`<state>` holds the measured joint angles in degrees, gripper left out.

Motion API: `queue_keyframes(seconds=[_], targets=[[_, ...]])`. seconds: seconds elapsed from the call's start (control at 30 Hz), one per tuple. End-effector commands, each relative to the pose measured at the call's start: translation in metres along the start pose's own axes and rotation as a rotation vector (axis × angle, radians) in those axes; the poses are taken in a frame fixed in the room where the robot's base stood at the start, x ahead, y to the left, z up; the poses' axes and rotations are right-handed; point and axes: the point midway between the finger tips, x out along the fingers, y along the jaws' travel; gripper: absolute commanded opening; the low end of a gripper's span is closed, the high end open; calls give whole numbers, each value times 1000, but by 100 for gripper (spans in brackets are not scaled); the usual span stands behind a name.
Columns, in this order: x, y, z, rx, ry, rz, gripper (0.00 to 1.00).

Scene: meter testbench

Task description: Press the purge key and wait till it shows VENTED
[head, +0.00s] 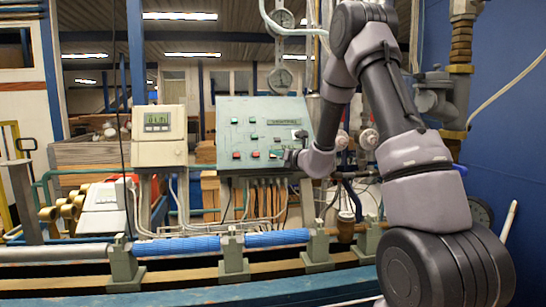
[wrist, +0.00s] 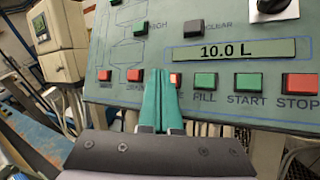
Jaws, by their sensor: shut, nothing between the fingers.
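The sloped green control panel (head: 228,120) stands at mid-picture in the head view and fills the wrist view (wrist: 120,55). A red key (wrist: 176,80) with a label ending in E, apparently the purge key, is partly hidden by my fingers. The panel display (wrist: 234,50) reads 10.0 L, not VENTED. My gripper (wrist: 160,72) is shut and empty, its teal fingertips just left of that red key and overlapping its edge in the picture. I cannot tell whether they touch the panel. In the head view my gripper (head: 292,158) is at the panel's lower right.
Green FILL (wrist: 205,81) and START (wrist: 250,82) keys and a red STOP key (wrist: 300,83) lie to the right. A red key (wrist: 135,76) lies just left of my fingers. A beige meter box (head: 159,138) stands left of the panel. Blue pipes (head: 190,245) run below.

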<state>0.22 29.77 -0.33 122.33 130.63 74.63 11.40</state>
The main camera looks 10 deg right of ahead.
Motion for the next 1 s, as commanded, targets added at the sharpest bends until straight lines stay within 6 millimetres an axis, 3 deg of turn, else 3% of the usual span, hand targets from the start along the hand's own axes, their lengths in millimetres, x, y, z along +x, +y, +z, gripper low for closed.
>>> queue_keyframes(seconds=[0.53, 1.0], targets=[[-9, 6, 6, 0, 0, 0, 0], [-39, 28, 29, 0, -1, 0, 0]])
